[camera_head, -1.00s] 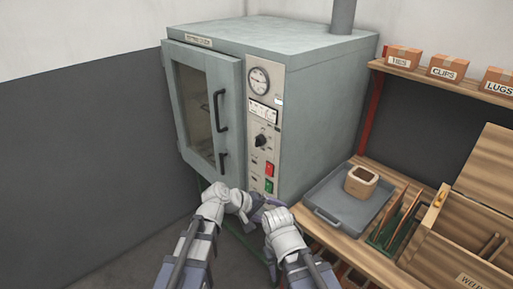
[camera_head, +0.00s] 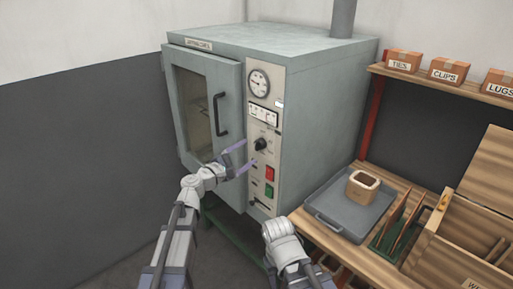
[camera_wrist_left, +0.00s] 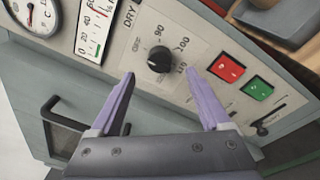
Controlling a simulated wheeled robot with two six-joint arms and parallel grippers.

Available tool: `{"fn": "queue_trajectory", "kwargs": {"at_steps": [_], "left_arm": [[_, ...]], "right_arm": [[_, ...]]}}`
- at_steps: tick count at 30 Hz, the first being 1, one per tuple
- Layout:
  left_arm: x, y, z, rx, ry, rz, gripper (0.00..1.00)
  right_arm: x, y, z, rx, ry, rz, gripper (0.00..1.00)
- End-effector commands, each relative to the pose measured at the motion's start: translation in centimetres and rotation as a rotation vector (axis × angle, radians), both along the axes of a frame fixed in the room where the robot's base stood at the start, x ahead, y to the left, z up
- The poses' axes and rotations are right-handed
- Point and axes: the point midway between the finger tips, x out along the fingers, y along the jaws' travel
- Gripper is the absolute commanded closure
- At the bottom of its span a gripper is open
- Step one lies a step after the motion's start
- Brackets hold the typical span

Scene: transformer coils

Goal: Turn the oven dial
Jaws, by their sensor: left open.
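The oven dial (camera_head: 260,144) is a black round knob on the pale control panel of the grey-green oven (camera_head: 306,100). In the left wrist view the dial (camera_wrist_left: 159,60) stands ahead of the two purple fingers, with printed numbers around it. My left gripper (camera_head: 248,158) is open and empty just in front of the panel, its fingers spread, pointing at the dial. In the left wrist view my left gripper (camera_wrist_left: 160,95) has the dial roughly between its fingertips but beyond them, apparently apart. My right arm shows at the bottom centre; its gripper's fingers do not show.
A red button (camera_head: 270,173) and a green button (camera_head: 269,190) sit below the dial. A gauge (camera_head: 259,83) is above. The oven door handle (camera_head: 220,115) sticks out to the left.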

Motion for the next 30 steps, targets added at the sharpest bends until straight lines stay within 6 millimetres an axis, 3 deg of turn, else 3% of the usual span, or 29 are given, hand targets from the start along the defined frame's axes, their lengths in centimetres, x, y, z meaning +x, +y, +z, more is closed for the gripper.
{"fn": "queue_trajectory", "kwargs": {"at_steps": [9,20,30], "left_arm": [[4.1,-3.1,0.0,0.001,0.000,-0.001,0.19],[4.7,-3.8,0.0,0.002,0.000,0.000,0.19],[4.7,-3.8,0.0,0.002,-0.001,-0.001,0.55]], "right_arm": [[0.0,0.0,0.0,0.000,0.000,0.000,0.50],[0.0,0.0,0.0,0.000,0.000,0.000,0.50],[0.0,0.0,0.0,0.000,0.000,0.000,0.50]]}}
